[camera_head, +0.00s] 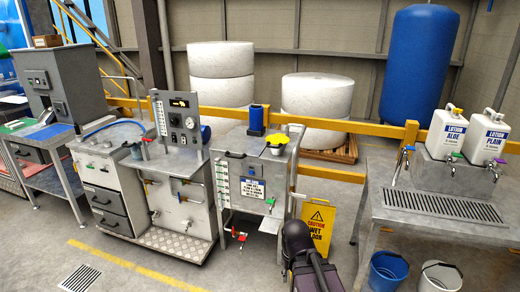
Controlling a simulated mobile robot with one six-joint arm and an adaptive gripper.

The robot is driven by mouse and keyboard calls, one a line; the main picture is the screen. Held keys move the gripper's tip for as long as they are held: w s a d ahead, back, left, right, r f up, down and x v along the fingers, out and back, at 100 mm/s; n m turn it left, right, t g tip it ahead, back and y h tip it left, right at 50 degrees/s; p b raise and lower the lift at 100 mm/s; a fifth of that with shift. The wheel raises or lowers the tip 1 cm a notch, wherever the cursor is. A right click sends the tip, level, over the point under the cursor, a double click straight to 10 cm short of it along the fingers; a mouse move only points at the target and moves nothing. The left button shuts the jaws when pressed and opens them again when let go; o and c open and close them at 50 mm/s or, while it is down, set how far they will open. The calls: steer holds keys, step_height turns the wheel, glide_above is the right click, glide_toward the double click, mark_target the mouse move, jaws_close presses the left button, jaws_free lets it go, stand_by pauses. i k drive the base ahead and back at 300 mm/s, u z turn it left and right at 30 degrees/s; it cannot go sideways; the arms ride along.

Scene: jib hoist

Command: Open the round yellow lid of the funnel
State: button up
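The round yellow lid (278,139) is small in the view, at the right part of the top of a grey metal cabinet (235,146). It appears to sit on top of the funnel, whose body below it is too small to make out clearly. I cannot tell for sure whether the lid lies fully flat. My arm's dark end (298,243) rises from the bottom edge, in front of and below the cabinet's right side, apart from the lid in the picture. Its fingers cannot be made out, and nothing is seen held.
A yellow caution sign (319,226) stands right of the cabinet. A grey sink table (440,207) with lotion jugs is at right, with buckets (388,272) below. Open floor lies front left.

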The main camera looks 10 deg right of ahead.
mark_target(280, 140)
steer(key=z, duration=0.15)
steer(key=i, duration=0.9)
steer(key=z, duration=0.55)
steer(key=k, duration=0.5)
steer(key=z, duration=0.15)
